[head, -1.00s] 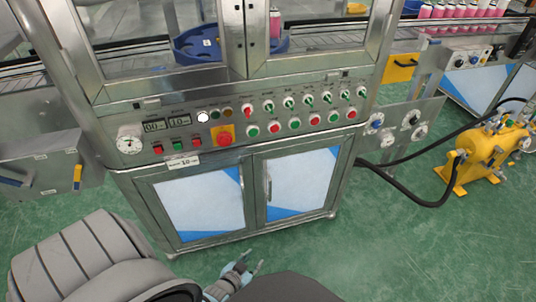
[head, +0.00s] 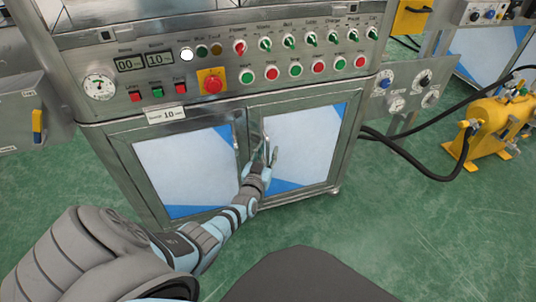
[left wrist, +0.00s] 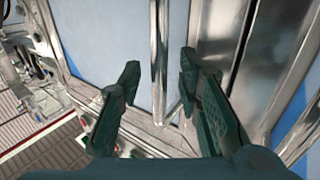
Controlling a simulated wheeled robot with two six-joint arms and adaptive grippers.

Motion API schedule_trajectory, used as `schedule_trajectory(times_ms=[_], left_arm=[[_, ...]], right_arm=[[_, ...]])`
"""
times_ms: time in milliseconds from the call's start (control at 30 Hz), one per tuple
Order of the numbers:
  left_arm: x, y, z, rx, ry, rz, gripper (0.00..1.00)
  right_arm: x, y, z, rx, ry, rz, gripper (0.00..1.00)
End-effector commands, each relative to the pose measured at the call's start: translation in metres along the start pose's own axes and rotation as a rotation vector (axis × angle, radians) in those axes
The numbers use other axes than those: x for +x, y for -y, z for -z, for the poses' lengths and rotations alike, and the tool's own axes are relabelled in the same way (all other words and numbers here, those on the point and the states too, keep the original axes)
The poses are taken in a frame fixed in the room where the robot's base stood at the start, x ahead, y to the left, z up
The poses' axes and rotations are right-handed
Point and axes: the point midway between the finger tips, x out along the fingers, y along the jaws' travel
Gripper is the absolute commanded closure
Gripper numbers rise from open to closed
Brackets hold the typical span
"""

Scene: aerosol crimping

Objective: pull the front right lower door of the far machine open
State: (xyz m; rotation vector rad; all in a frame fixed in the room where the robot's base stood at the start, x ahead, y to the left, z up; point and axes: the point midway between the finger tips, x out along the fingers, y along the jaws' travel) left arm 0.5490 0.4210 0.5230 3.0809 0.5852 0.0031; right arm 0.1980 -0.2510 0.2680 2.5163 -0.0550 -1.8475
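The machine's front right lower door (head: 305,145) is shut, a white and blue panel in a metal frame. My left gripper (head: 267,154) is at the door's left edge in the head view and partly covers its upright bar handle. In the left wrist view, the left gripper (left wrist: 158,82) is open. The metal handle (left wrist: 158,45) runs between the lines of its two fingers, with a gap on each side. I cannot tell how deep the handle sits between them. The right gripper is out of view.
The left lower door (head: 185,170) beside it is also shut. A control panel with buttons and switches (head: 250,65) lies above the doors. A yellow pump (head: 490,130) with black hoses stands at the right. Green floor (head: 400,220) is open in front.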

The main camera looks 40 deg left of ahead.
Motion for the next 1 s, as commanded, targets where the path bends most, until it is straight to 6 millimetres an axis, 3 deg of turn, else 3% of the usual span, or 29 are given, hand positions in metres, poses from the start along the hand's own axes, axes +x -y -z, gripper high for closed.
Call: schedule_trajectory(times_ms=[333,533,567,1000], left_arm=[[0.0044,-0.0003,0.0008,0.000,0.001,-0.001,0.69],[0.0041,-0.0002,0.0006,0.000,0.001,-0.001,0.99],[0.0041,-0.0001,0.0005,0.000,0.001,0.000,1.00],[0.0011,-0.0023,0.0006,0.001,0.002,0.000,1.00]], right_arm=[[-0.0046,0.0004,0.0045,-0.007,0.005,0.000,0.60],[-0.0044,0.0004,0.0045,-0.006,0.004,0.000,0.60],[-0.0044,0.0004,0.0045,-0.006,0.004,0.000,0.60],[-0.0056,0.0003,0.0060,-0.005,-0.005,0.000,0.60]])
